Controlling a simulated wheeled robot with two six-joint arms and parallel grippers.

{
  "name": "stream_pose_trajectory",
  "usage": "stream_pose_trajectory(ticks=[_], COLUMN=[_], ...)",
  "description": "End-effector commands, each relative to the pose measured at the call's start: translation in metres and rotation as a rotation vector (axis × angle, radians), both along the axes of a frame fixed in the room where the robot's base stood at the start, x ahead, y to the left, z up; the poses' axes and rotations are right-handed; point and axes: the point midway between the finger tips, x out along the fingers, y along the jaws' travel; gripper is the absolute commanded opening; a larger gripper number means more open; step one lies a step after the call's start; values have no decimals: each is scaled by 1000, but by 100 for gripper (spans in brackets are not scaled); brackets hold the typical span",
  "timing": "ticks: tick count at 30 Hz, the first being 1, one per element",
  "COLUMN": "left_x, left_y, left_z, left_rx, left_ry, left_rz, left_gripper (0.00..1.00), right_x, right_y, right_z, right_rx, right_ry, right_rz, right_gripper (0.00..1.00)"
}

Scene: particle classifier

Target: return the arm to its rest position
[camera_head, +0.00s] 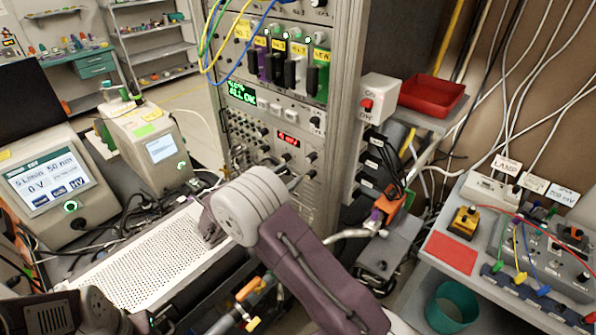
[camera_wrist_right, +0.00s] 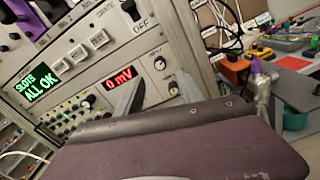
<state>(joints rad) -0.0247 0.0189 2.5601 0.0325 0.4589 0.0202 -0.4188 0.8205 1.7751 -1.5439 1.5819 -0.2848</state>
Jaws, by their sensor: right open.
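My right arm, mauve with a pale grey rounded joint, reaches up from the bottom of the head view in front of the instrument rack (camera_head: 345,60). My right gripper (camera_wrist_right: 157,85) shows in the right wrist view as two grey fingers spread apart, with nothing between them. Beyond the fingers is the rack panel with a red "0 mV" display (camera_wrist_right: 119,85). In the head view the fingers are hard to make out behind the arm's joint. My left gripper cannot be made out in either view.
Two screen instruments (camera_head: 48,188) (camera_head: 160,148) stand at left. A perforated white plate (camera_head: 150,262) lies below the arm. At right are a red tray (camera_head: 432,95), a side table with wired boxes (camera_head: 450,257) and a teal bin (camera_head: 452,307). Cables hang on the right wall.

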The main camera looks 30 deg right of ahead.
Motion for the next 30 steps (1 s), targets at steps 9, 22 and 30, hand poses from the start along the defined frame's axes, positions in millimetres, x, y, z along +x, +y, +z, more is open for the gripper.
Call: stream_pose_trajectory(ticks=[9, 22, 30], left_x=[0, 0, 0], left_y=[0, 0, 0], left_z=[-1, -1, -1], left_rx=[0, 0, 0], left_ry=[0, 0, 0], left_rz=[0, 0, 0], left_gripper=[44, 44, 44], right_x=[-3, -49, -241], right_y=[6, -72, -45], right_z=[0, 58, -69], right_rx=[0, 102, 1020], right_ry=[0, -114, -289], right_rz=[-1, -215, -838], right_gripper=[44, 44, 44])
